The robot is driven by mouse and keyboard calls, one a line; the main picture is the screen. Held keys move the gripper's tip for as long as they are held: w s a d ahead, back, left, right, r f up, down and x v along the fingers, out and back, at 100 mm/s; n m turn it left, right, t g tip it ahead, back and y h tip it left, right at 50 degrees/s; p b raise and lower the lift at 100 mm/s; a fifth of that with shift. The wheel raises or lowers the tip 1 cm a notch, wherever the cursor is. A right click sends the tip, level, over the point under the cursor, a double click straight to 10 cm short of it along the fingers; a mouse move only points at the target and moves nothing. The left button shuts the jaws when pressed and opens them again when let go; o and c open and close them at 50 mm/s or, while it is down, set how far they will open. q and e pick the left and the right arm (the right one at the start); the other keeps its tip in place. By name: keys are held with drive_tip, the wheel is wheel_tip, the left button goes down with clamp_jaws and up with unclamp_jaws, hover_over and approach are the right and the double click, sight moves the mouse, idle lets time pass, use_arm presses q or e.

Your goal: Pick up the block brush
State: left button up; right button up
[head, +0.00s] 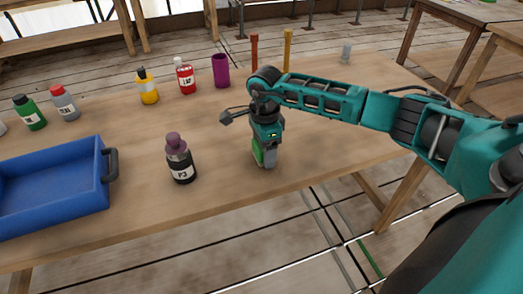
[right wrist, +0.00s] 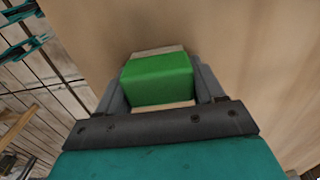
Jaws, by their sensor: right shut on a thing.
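The block brush (right wrist: 157,80) shows in the right wrist view as a green block with pale tan edges at its far and near sides. My right gripper (right wrist: 158,92) has a dark finger on each side of it and is shut on it. My left gripper is not in view.
A dark bottle with a purple cap (head: 180,160) stands left of the right gripper. A blue tray (head: 55,188) is at the left. Several bottles, a purple cup (head: 220,70) and upright sticks (head: 287,50) stand farther back. The wooden table (head: 340,135) is clear right of the gripper.

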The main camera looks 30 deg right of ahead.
use_arm(q)
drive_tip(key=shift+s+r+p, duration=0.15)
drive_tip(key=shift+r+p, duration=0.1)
drive_tip(key=shift+p, duration=0.1)
use_arm(e)
wheel_tip(320, 180, up, 20)
idle(0.5)
